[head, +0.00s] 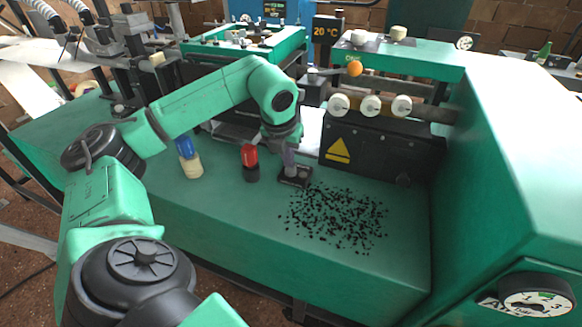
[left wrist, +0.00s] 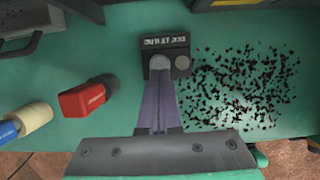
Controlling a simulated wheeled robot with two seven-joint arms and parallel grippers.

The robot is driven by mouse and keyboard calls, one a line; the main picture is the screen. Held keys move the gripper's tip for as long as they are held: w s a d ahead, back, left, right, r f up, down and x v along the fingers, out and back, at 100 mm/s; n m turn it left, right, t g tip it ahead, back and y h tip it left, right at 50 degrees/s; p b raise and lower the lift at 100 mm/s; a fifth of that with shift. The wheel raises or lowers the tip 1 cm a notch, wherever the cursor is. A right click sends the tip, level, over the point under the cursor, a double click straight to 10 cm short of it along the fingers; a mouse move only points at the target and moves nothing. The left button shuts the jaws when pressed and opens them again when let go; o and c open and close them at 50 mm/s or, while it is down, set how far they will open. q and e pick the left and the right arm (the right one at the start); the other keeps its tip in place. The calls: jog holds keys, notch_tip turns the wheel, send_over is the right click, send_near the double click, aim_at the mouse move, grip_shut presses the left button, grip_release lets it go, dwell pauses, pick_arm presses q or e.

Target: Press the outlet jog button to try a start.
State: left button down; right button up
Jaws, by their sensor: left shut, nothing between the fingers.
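The outlet jog box (head: 297,181) is a small dark box on the green machine top. In the left wrist view it carries the label "OUTLET JOG" (left wrist: 166,41), a round grey button (left wrist: 159,62) and a second, darker round spot (left wrist: 182,63) to its right. My left gripper (head: 289,168) points down over the box, shut and empty. In the left wrist view its closed fingers (left wrist: 161,78) end at the lower edge of the grey button. I cannot tell whether they touch it. My right gripper is not in view.
A dark panel with a yellow warning triangle (head: 338,150) rises behind, below white rollers (head: 371,106).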

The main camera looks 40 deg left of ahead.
pick_arm(q)
jog(key=shift+f, duration=0.15)
dwell(0.5)
jog(key=shift+f+b, duration=0.85)
jog(key=shift+f, duration=0.05)
dwell(0.4)
jog(key=shift+r+p, duration=0.9)
jog(key=shift+r, duration=0.15)
notch_tip(320, 180, up, 3)
jog(key=p, duration=0.3)
jog(key=shift+r, duration=0.15)
